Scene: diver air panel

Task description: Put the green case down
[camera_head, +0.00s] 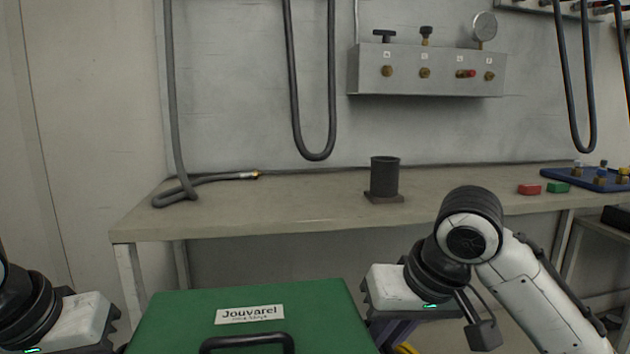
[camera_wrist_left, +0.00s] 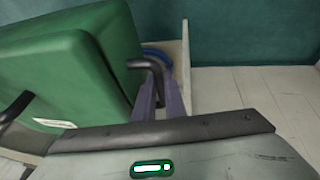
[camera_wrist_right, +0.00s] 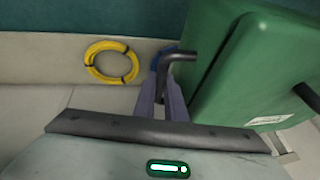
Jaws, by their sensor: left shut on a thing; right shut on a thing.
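The green case (camera_head: 180,320) with a "Jouvarel" label is at the bottom of the head view, between my two arms and in front of the workbench. It also shows in the left wrist view (camera_wrist_left: 60,75) and the right wrist view (camera_wrist_right: 240,70). My left gripper (camera_wrist_left: 158,100) is shut on a dark side handle (camera_wrist_left: 150,65) of the case. My right gripper (camera_wrist_right: 163,100) is shut on the other side handle (camera_wrist_right: 180,57). In the head view the jaws are mostly hidden. The case's underside is hidden, so I cannot tell whether it touches anything.
The workbench (camera_head: 300,200) has a dark cylinder on a base (camera_head: 384,180), a hose end (camera_head: 240,176), red (camera_head: 529,189) and green (camera_head: 558,188) blocks and a blue tray (camera_head: 590,180). Its front middle is clear. A valve panel (camera_head: 430,72) hangs above. A yellow hose coil (camera_wrist_right: 111,62) lies low.

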